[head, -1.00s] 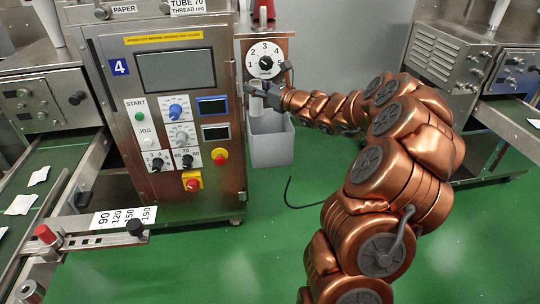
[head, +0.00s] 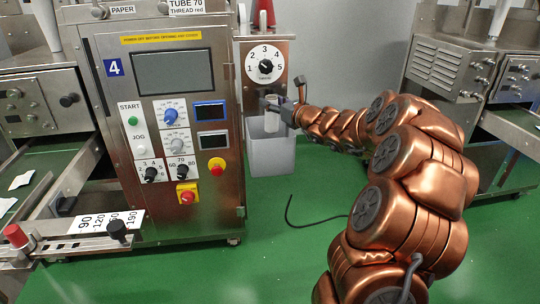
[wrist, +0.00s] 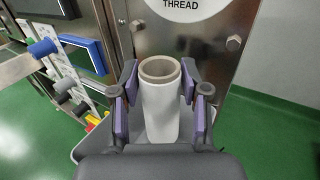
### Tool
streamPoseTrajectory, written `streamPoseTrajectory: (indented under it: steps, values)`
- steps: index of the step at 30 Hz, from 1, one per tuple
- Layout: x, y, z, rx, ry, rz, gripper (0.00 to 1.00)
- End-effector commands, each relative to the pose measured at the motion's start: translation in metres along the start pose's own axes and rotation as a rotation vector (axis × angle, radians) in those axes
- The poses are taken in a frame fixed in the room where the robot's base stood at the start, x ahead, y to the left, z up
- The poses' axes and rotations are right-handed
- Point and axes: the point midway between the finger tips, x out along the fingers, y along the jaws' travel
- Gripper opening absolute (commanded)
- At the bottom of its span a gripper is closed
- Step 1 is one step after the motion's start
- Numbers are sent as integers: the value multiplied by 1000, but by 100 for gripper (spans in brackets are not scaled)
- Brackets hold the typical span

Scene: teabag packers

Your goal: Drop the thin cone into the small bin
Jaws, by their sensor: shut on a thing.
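The thin cone is a pale, tube-like piece with an open beige-rimmed top (wrist: 160,105). It stands upright between the purple-padded fingers of my gripper (wrist: 160,92) in the wrist view. In the head view my gripper (head: 273,103) is shut on the thin cone (head: 271,121), whose lower end hangs in front of or over the bin's mouth; I cannot tell which. The small bin (head: 271,158) is a grey, open-topped box on the green floor, right of the machine. Its inside is mostly hidden in the head view.
The steel machine numbered 4 (head: 170,205) stands close left of the bin. A dial panel (head: 288,48) is just behind and above my gripper. A black cable (head: 300,222) lies on the floor. Another machine (head: 450,65) stands at the right.

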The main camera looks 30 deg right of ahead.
Motion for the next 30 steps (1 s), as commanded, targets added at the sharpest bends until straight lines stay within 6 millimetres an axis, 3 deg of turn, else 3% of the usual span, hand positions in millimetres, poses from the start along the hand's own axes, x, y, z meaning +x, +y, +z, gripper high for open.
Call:
streamPoseTrajectory:
  steps: [1,6,16,17,25,30]
  values:
    - [0,0,-11,0,1,-1,11]
    - [0,0,-22,0,-2,1,11]
    - [0,0,-23,0,-2,1,11]
    - [0,0,-23,0,-2,1,47]
    - [0,0,-23,0,-2,1,74]
    - [0,0,-23,0,-2,1,74]
